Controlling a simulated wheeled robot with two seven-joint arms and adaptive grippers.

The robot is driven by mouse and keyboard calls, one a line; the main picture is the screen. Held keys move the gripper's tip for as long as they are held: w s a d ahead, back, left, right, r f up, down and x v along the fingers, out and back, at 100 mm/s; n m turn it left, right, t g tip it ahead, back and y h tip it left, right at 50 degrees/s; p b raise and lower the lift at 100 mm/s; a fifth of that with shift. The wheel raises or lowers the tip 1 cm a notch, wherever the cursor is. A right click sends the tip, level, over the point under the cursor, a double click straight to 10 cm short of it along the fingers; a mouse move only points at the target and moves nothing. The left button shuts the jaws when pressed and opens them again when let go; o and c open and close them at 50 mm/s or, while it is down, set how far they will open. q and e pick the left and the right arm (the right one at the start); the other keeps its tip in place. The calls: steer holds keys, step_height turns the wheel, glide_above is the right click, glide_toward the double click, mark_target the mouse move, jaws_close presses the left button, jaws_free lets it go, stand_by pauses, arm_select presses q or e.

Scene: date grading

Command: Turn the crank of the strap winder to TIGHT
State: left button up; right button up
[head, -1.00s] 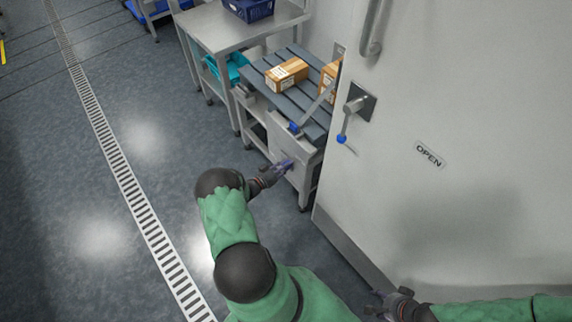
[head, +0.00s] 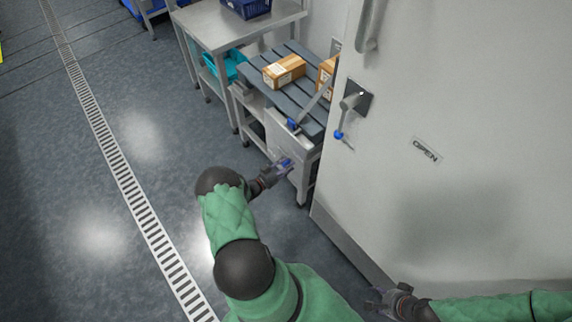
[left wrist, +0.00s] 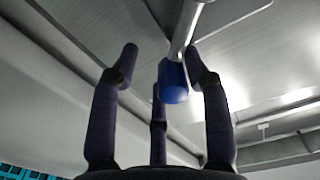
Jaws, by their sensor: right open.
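A blue crank knob (left wrist: 174,82) on a bare metal rod (left wrist: 186,30) shows in the left wrist view. My left gripper (left wrist: 163,75) is open, with its dark fingers spread around the knob; whether any finger touches it I cannot tell. In the head view my left gripper (head: 284,165) is at the front panel (head: 284,146) of the slatted table, with a patch of blue at its fingertips. A blue fitting (head: 293,125) sits at the table's edge, at the lower end of a grey strap (head: 316,100). No TIGHT mark is readable. My right gripper (head: 379,300) is open and empty, low by the door.
A cardboard box (head: 284,71) and another (head: 327,77) lie on the slatted table top (head: 279,95). The floor at left is clear, with a drain grate (head: 112,156).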

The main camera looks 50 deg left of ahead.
arm_select(q)
steer(key=shift+a+r, duration=0.1)
steer(key=shift+a, duration=0.2)
steer(key=shift+s, duration=0.3)
steer(key=s, duration=1.1)
steer(key=shift+s+a, duration=0.2)
steer(key=shift+a, duration=0.2)
